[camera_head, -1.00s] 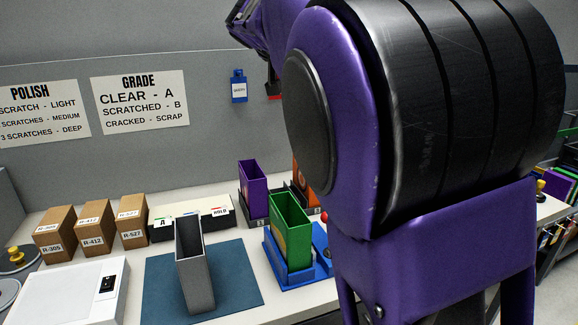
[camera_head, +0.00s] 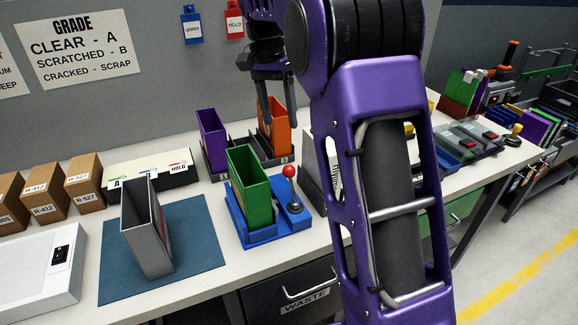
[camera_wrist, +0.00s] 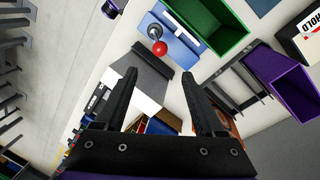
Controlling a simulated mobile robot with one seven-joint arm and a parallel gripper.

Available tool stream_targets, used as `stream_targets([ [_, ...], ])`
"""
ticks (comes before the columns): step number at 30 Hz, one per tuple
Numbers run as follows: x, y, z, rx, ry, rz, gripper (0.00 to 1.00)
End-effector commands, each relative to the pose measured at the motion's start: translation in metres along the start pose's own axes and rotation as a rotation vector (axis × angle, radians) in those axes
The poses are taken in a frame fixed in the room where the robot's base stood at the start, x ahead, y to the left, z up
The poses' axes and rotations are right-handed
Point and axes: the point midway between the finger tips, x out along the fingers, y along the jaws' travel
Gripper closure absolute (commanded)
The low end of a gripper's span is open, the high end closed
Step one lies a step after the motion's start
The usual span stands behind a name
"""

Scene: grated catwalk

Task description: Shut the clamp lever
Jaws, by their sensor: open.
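The clamp lever has a red ball knob (camera_head: 289,171) on a short metal stem, standing about upright at the right side of a blue fixture base (camera_head: 265,232). A green open-topped box (camera_head: 250,195) sits in the fixture. The red knob (camera_wrist: 160,47) also shows in the wrist view, ahead of my fingertips and apart from them. My gripper (camera_head: 278,124) is open and empty, pointing down above the bench, behind the lever in the head view. In the wrist view my gripper (camera_wrist: 166,88) has its two black fingers spread wide.
A purple box (camera_head: 212,140) and an orange box (camera_head: 274,127) stand in dark holders behind the fixture. A grey box (camera_head: 146,228) stands on a blue mat (camera_head: 205,250) to the left. My arm hides part of the bench on the right.

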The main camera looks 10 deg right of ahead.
Motion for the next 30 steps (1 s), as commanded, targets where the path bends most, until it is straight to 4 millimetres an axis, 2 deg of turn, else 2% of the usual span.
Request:
stream_targets([
  [1,0.015,0.000,0.000,0.000,-0.002,0.003,0.29],
  [3,0.030,0.000,0.000,0.000,-0.002,0.003,0.29],
  [15,0.110,0.001,0.000,0.001,0.000,0.002,0.29],
  [21,0.130,0.000,0.000,0.001,0.002,0.001,0.29],
  [30,0.134,0.000,-0.001,0.001,0.003,0.000,0.29],
])
